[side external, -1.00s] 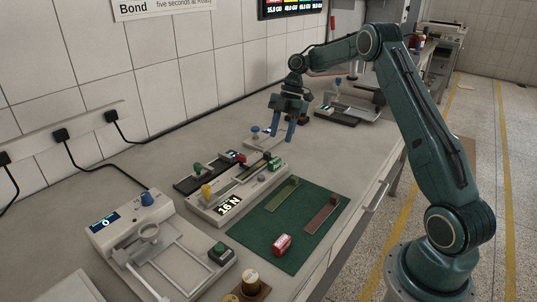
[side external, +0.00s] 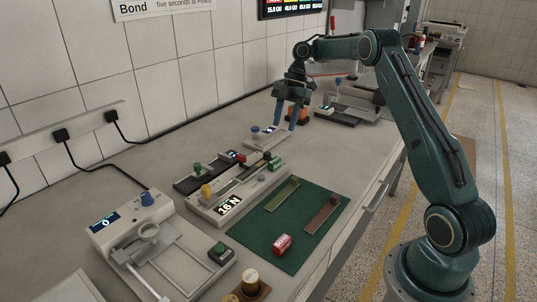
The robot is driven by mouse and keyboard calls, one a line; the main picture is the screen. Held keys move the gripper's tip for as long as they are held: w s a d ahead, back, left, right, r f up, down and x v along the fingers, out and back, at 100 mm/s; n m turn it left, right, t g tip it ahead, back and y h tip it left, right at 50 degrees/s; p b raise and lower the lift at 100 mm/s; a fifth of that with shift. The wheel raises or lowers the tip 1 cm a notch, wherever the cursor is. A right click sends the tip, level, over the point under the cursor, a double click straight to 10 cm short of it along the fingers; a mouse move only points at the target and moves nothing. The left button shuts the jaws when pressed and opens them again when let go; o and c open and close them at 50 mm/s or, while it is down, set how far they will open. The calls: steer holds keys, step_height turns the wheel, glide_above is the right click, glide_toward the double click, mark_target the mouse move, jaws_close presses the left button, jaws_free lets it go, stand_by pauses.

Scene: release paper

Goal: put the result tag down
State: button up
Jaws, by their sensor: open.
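My gripper (side external: 284,126) is open, with its two blue fingers pointing down near a small grey device with a blue knob (side external: 255,131) at the back of the bench. I see nothing held between the fingers. I cannot tell for certain which piece is the result tag. A small red block with pale lettering (side external: 282,244) lies on the green mat (side external: 257,226). A small green block (side external: 275,164) and a red piece (side external: 239,157) sit at the grey fixture with the 16 N display (side external: 229,206).
A green-gold strip (side external: 283,195) and a reddish strip (side external: 321,215) lie on the mat. A grey device with a blue knob (side external: 147,200) stands at front left. An orange and dark object (side external: 297,114) is behind my gripper.

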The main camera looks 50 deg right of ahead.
steer(key=shift+r, duration=0.1)
stand_by(0.3)
steer(key=s+a+r+m+t+h, duration=0.1)
steer(key=s+a+r+m, duration=0.35)
steer(key=a+r, duration=0.4)
steer(key=s+a+r+m+t+h, duration=0.1)
steer(key=s+a+r+m+t, duration=0.1)
steer(key=s+a+r+m, duration=0.45)
steer(key=s+a+f+m+t, duration=0.1)
steer(key=s+m, duration=0.1)
steer(key=s, duration=0.4)
steer(key=s+a+f+m+h, duration=0.1)
steer(key=s+a+m, duration=0.1)
steer(key=s, duration=0.5)
steer(key=s+a+f+m+t+h, duration=0.1)
steer(key=s+a+f+m, duration=0.1)
steer(key=s, duration=0.5)
steer(key=shift+a+m+t, duration=0.2)
steer(key=shift+m+t, duration=0.1)
steer(key=shift+m, duration=0.2)
